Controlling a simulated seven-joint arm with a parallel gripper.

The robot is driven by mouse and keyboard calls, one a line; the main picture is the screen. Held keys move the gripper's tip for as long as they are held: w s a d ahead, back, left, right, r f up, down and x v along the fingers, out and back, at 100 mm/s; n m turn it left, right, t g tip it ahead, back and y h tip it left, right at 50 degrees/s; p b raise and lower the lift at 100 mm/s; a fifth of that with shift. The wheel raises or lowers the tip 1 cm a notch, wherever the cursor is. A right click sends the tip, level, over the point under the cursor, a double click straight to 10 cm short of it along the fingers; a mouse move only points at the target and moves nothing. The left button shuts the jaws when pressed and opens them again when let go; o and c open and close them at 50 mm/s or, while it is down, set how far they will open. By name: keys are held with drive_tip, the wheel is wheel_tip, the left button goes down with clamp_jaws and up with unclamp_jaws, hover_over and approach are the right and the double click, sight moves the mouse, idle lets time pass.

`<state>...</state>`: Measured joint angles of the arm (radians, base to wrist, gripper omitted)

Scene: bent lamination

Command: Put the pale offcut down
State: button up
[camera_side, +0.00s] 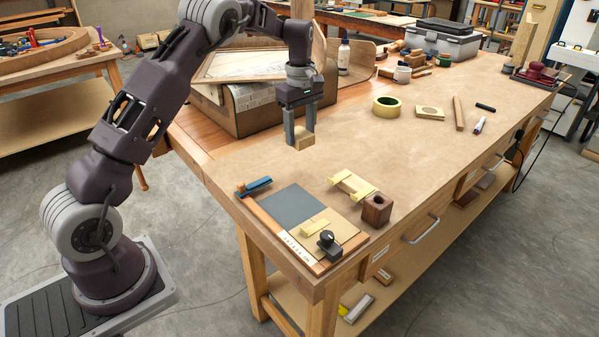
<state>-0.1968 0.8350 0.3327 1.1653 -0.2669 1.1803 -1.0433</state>
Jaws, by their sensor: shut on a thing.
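My gripper (300,141) points straight down above the workbench, left of its middle. It is shut on a small pale wooden block, the pale offcut (303,144). The offcut is held between the two grey fingers and appears to be clear of the bench top. The upper part of the offcut is partly hidden by the fingers. The bench top (350,150) beneath it is covered in plain brown sheet.
A board with a dark grey panel (291,207) and a black knob (327,240) lies in front. A pale yellow piece (352,184) and a dark wooden block (377,209) sit beside it. A cardboard box (262,107) stands behind left. A tape roll (386,106) lies right; bare bench lies between.

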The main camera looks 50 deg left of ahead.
sight(300, 173)
wheel_tip(300, 173, down, 10)
drive_tip(key=shift+r, duration=0.25)
drive_tip(key=shift+f, duration=0.15)
drive_tip(key=o, duration=1.4)
